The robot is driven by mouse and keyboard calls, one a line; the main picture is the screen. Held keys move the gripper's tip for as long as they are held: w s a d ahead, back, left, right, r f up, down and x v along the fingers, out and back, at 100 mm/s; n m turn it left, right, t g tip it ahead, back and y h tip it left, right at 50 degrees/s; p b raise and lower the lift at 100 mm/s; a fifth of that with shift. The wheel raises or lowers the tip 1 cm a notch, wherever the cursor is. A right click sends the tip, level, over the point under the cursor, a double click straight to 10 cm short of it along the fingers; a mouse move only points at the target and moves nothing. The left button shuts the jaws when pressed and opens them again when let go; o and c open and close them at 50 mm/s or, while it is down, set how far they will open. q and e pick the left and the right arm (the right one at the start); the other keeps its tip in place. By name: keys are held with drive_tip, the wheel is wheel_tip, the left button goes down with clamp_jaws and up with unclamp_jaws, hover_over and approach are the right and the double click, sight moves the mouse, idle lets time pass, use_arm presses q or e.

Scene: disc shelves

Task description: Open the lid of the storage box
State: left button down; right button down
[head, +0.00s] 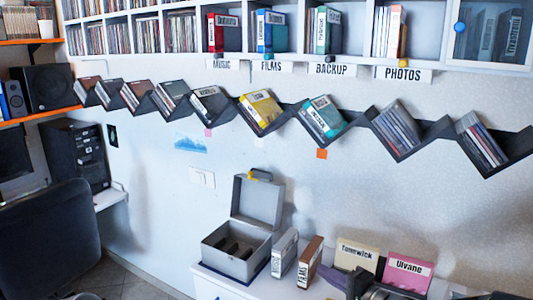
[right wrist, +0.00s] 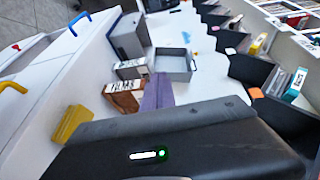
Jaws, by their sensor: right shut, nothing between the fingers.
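The grey storage box (head: 236,262) stands on the white cabinet top, left of the disc cases. Its lid (head: 258,202) is swung up and stands roughly upright at the back, with a yellow catch on its top edge. Dark dividers show inside. An open grey tray shape, which looks like the box, also shows in the right wrist view (right wrist: 175,66). My right gripper (head: 318,265) is low at the right of the box, apart from it, beside the brown case. Its purple-grey fingers also show in the right wrist view (right wrist: 158,90), shut and empty. My left gripper is out of view.
A grey case (head: 284,252) and a brown case (head: 310,262) stand between box and gripper. A cream case (head: 356,255) and a pink case (head: 409,272) stand to the right. A zigzag wall shelf (head: 352,128) holds discs above. The wall behind the lid is bare.

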drive_tip(key=f+n+h, duration=0.1)
drive_tip(key=f, duration=0.2)
drive_tip(key=s+d+f+h, duration=0.1)
drive_tip(key=f, duration=0.2)
drive_tip(key=s+d+f+n+h, duration=0.1)
drive_tip(key=f+h, duration=0.1)
drive_tip(key=f, duration=0.1)
drive_tip(key=shift+f+n, duration=0.15)
drive_tip(key=shift+n, duration=0.15)
drive_tip(key=s+a+f+n+g+h, duration=0.1)
drive_tip(key=s+a+f+n+g, duration=0.2)
drive_tip(key=s+f, duration=0.65)
drive_tip(key=s+a+f+n+g+h, duration=0.15)
drive_tip(key=s+f+g, duration=0.25)
drive_tip(key=s+f, duration=0.5)
drive_tip(key=s+a+f+g, duration=0.2)
drive_tip(key=s+a+f, duration=0.1)
drive_tip(key=s, duration=0.6)
drive_tip(key=s+a+f+n+g, duration=0.1)
drive_tip(key=s+a+f+g, duration=0.1)
drive_tip(key=s, duration=0.7)
wheel_tip(320, 180, down, 2)
drive_tip(key=shift+a+f+g, duration=0.2)
drive_tip(key=shift+a+g, duration=0.2)
drive_tip(key=shift+g, duration=0.4)
